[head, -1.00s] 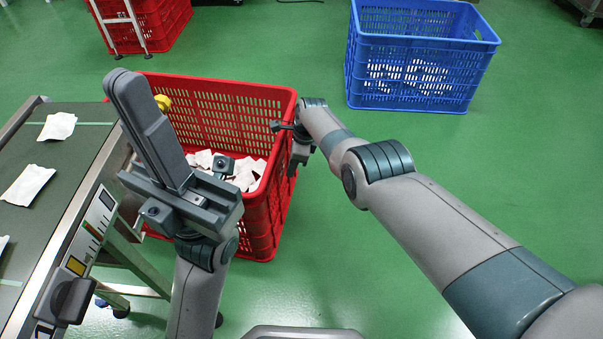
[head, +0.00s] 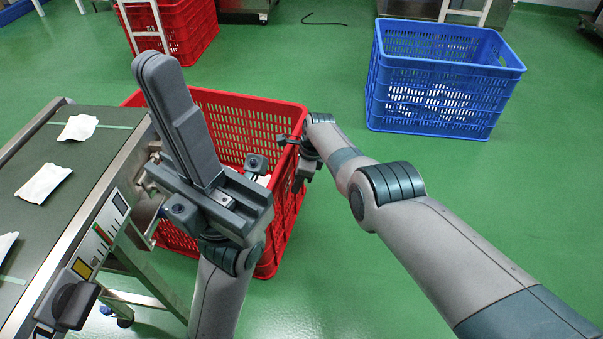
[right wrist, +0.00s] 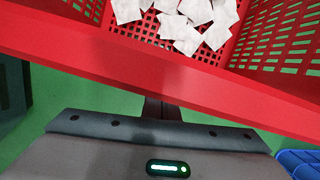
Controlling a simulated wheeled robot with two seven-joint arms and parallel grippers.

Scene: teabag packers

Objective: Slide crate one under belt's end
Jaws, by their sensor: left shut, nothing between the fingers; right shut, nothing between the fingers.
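A red crate (head: 270,110) stands on the green floor beside the end of the belt (head: 75,152). White teabag packets (right wrist: 195,25) lie in it, seen in the right wrist view. My left gripper (head: 158,68) is shut and empty, raised in front of the crate and hiding part of it. My right gripper (head: 292,150) is at the crate's right rim, and its fingers are mostly hidden there. In the right wrist view the crate's rim (right wrist: 160,62) runs right across in front of my right gripper. I cannot tell whether it touches.
A blue crate (head: 440,75) with white packets stands at the back right. Another red crate (head: 180,28) stands at the back left beside a white frame (head: 145,25). White packets (head: 78,127) lie on the belt. The floor on the right and between the crates is clear.

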